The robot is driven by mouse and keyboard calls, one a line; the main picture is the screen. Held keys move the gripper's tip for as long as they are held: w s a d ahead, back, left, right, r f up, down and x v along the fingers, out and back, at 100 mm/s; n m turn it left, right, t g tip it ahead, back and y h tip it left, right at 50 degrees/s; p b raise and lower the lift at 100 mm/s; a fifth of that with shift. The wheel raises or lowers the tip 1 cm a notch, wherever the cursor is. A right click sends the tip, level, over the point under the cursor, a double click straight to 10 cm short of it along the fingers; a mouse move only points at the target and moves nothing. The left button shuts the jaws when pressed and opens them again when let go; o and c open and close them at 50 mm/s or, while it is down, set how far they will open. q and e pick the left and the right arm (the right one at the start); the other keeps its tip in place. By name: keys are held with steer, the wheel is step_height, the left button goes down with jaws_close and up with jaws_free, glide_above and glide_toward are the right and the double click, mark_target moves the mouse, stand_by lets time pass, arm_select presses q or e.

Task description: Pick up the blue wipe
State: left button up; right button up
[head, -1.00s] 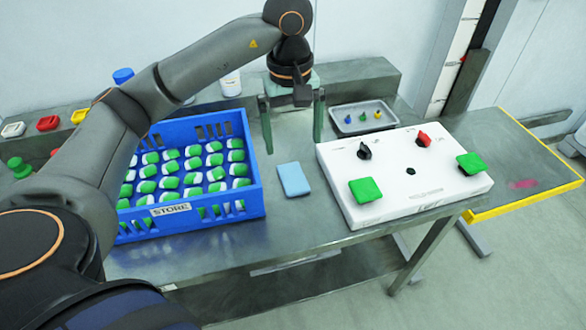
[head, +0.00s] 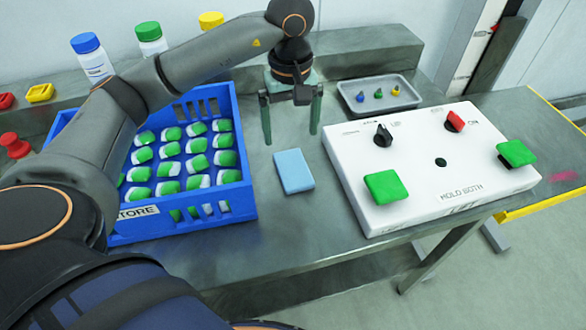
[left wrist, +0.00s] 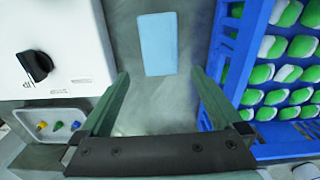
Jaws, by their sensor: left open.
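The blue wipe (head: 294,171) is a light blue flat rectangle lying on the metal table, between the blue crate and the white control box. It also shows in the left wrist view (left wrist: 158,44), beyond the fingertips and roughly centred between them. My left gripper (head: 291,138) is open and empty, pointing down above the table, just behind the wipe in the head view. In the left wrist view its two green fingers (left wrist: 160,78) are spread wide. My right gripper is in neither view.
A blue crate (head: 240,203) of green-and-white items stands left of the wipe. A white box (head: 437,204) with green pads and knobs stands to its right. A grey tray (head: 408,86) with small coloured pieces sits behind. Bare table lies in front of the wipe.

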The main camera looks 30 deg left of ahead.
mark_target(292, 164)
arm_select(q)
step_height(292, 164, down, 4)
steer(key=shift+r, duration=0.2)
steer(key=shift+s+d+f+p, duration=0.15)
steer(key=shift+f+p, duration=0.2)
steer(key=shift+f, duration=2.35)
steer(key=shift+c, duration=0.2)
steer(key=c, duration=1.1)
steer(key=shift+r, duration=0.2)
